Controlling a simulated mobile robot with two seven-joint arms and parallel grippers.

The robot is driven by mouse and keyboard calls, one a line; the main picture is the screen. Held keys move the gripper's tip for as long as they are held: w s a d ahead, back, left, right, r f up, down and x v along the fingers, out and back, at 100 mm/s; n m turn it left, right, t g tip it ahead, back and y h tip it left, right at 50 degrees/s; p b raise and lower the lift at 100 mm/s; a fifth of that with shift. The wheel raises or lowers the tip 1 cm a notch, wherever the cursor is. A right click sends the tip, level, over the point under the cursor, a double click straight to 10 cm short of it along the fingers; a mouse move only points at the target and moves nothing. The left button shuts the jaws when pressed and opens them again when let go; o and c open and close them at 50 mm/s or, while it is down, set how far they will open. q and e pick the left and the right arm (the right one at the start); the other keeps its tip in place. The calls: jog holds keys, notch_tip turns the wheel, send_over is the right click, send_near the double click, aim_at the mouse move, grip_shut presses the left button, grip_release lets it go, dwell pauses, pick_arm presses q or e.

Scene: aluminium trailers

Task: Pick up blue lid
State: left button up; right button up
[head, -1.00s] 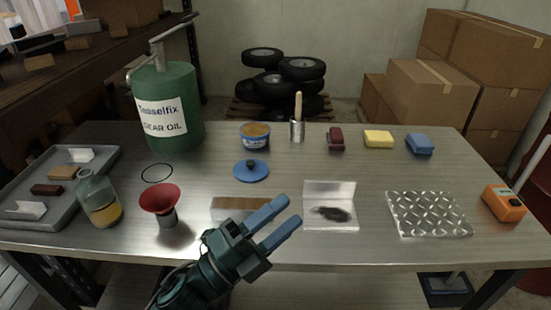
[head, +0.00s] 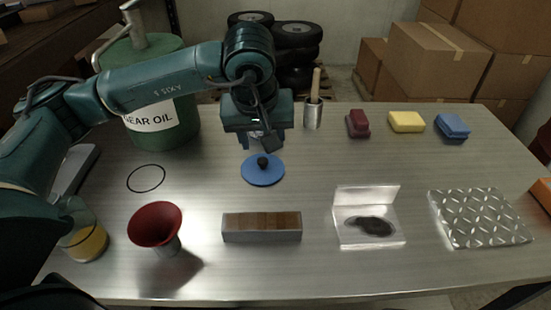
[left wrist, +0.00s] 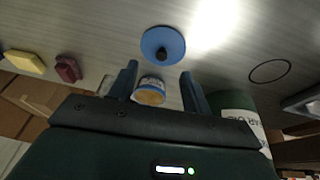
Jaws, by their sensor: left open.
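The blue lid (head: 263,170) is a round disc with a dark knob at its centre and lies flat on the metal table. It also shows in the left wrist view (left wrist: 163,44), beyond my fingertips. My left gripper (head: 262,140) points down just behind the lid, above the table. In the left wrist view its two fingers (left wrist: 158,72) are spread apart and empty. The open blue tub (left wrist: 150,91) shows between the fingers there. In the head view the tub is hidden behind my gripper. My right gripper does not show.
A red funnel (head: 156,226), a flask (head: 84,240) and a black ring (head: 146,179) are to the left. A sectioned block (head: 261,226) lies in front of the lid. A brush in a metal cup (head: 313,112) stands behind right. The green oil drum (head: 170,128) is behind left.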

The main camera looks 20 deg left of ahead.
pick_arm(q)
jog(key=w+a, duration=0.1)
jog(key=y, duration=0.1)
send_over(262, 160)
jog(key=s, duration=0.3)
jog(key=f, duration=0.5)
jog(key=shift+w+d+f+p, duration=0.25)
jog(key=shift+d+f+p, duration=0.05)
jog(key=shift+p, duration=0.05)
jog(key=shift+w+f+t, duration=0.1)
jog(key=shift+f+t, duration=0.1)
jog(key=shift+t, duration=0.1)
jog(key=x, duration=0.2)
jog(key=p+x, duration=0.1)
jog(key=x, duration=0.1)
jog(key=shift+d+f, duration=0.1)
jog(key=shift+d, duration=0.2)
jog(key=shift+w+a+f, duration=0.1)
jog(key=shift+w+f, duration=0.15)
jog(key=shift+f, duration=0.3)
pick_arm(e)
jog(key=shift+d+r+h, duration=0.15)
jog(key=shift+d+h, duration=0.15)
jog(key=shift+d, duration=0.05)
pick_arm(q)
jog(key=shift+c, duration=0.5)
grip_shut()
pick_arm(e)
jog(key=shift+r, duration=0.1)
